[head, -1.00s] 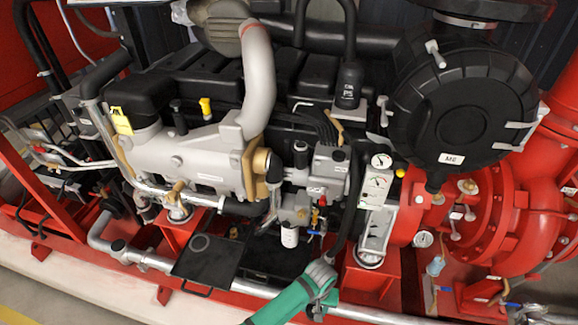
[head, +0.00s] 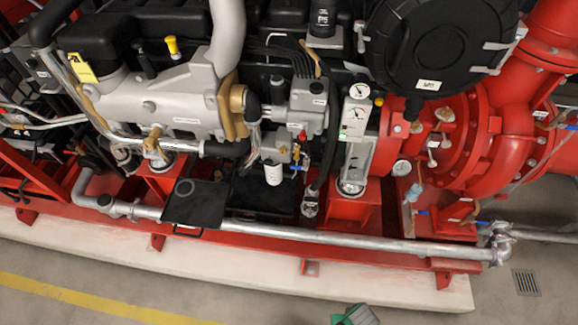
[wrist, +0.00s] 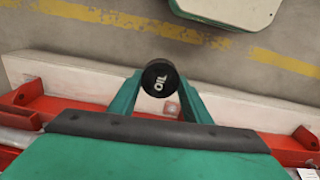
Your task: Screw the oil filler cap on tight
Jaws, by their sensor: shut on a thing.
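The lettering looks turned sideways. The cap is held over the floor and the pale plinth edge, away from the engine. I cannot tell for certain which opening on the engine (head: 160,110) is the oil filler.
A black tray (head: 205,208) with a round ring mark sits at the engine's front. A silver pipe (head: 300,238) runs along the red base frame. A large black air filter (head: 430,45) and red pump (head: 475,150) stand right. The floor (head: 200,295) in front is clear.

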